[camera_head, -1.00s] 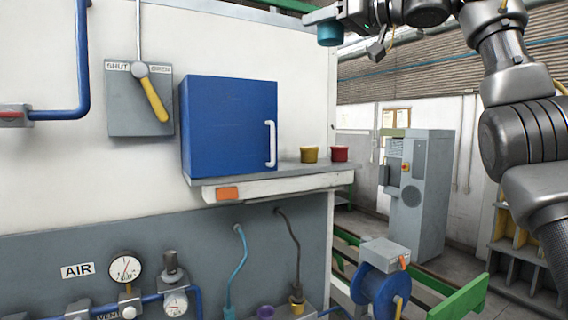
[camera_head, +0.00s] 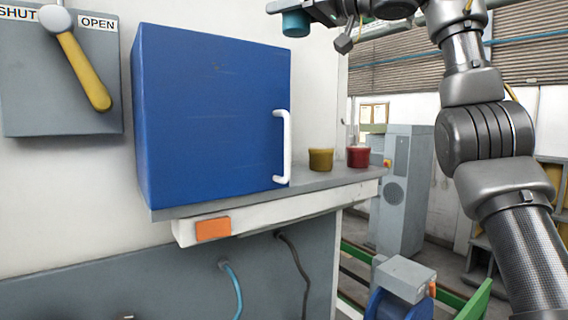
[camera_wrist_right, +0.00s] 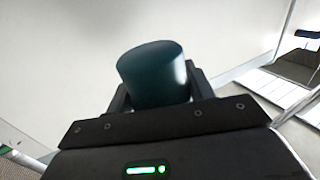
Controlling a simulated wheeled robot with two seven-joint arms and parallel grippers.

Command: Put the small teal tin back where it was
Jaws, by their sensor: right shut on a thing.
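The small teal tin (camera_head: 295,24) is held in my right gripper (camera_head: 297,10), high up near the top edge of the head view. In the right wrist view the tin (camera_wrist_right: 153,72) sits between the two dark fingers, which are shut on it. The tin is in the air, above the right part of the blue cabinet (camera_head: 212,115) and clear of the shelf (camera_head: 335,179). The cabinet stands on the shelf with its door, which has a white handle, closed. My left gripper is not in view.
A yellow tin (camera_head: 320,160) and a red tin (camera_head: 358,157) stand on the shelf right of the cabinet. A lever panel (camera_head: 60,80) is at the left. A blue reel (camera_head: 397,305) and a grey machine (camera_head: 405,190) stand below and beyond the shelf.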

